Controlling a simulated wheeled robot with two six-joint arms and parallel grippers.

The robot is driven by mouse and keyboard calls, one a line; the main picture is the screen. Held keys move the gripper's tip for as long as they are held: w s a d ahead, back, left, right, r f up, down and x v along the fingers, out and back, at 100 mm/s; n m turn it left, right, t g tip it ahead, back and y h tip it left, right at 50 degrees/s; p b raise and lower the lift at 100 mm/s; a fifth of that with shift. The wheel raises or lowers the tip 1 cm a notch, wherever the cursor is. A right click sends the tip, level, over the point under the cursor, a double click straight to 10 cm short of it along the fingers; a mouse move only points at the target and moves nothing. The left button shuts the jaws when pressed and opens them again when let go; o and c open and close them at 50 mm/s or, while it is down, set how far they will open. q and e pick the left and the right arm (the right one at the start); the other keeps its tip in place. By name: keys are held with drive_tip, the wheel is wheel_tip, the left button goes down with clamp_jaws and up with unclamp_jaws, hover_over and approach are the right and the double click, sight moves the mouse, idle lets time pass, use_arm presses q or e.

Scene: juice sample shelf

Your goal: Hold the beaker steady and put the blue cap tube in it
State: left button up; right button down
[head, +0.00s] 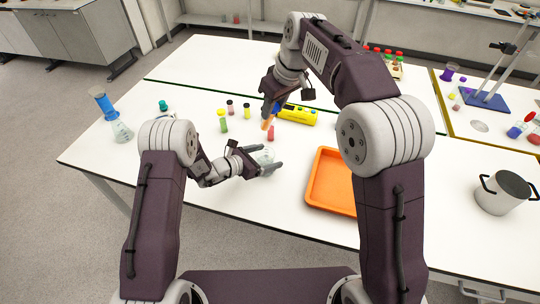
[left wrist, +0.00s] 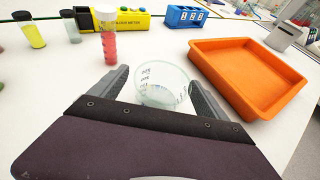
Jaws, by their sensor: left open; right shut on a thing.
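The clear glass beaker (head: 264,156) stands on the white table. My left gripper (head: 270,161) is open around it; in the left wrist view the beaker (left wrist: 163,84) sits between the two apart fingers, its inside showing no tube. My right gripper (head: 271,108) is shut on an orange tube (head: 267,123), with a blue part, apparently its cap (head: 278,105), at the upper end. This tube is tilted and held above the table, behind the beaker. The right gripper is not visible in the left wrist view.
A pink-red tube (left wrist: 109,42) stands behind the beaker. A yellow meter (head: 298,114) and blue rack (left wrist: 187,16) lie farther back. An orange tray (head: 313,196) is to the right. Several small tubes stand left; a flask (head: 122,131) is at far left. Table front is clear.

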use_arm(q)
drive_tip(key=shift+x, duration=1.3)
drive_tip(key=shift+c, duration=0.3)
drive_tip(key=c, duration=1.7)
drive_tip(key=shift+o, duration=0.2)
use_arm(e)
wheel_tip(320, 180, down, 13)
drive_tip(key=shift+r, duration=0.1)
drive_tip(key=c, duration=0.9)
unclamp_jaws()
drive_tip(key=shift+c, duration=0.2)
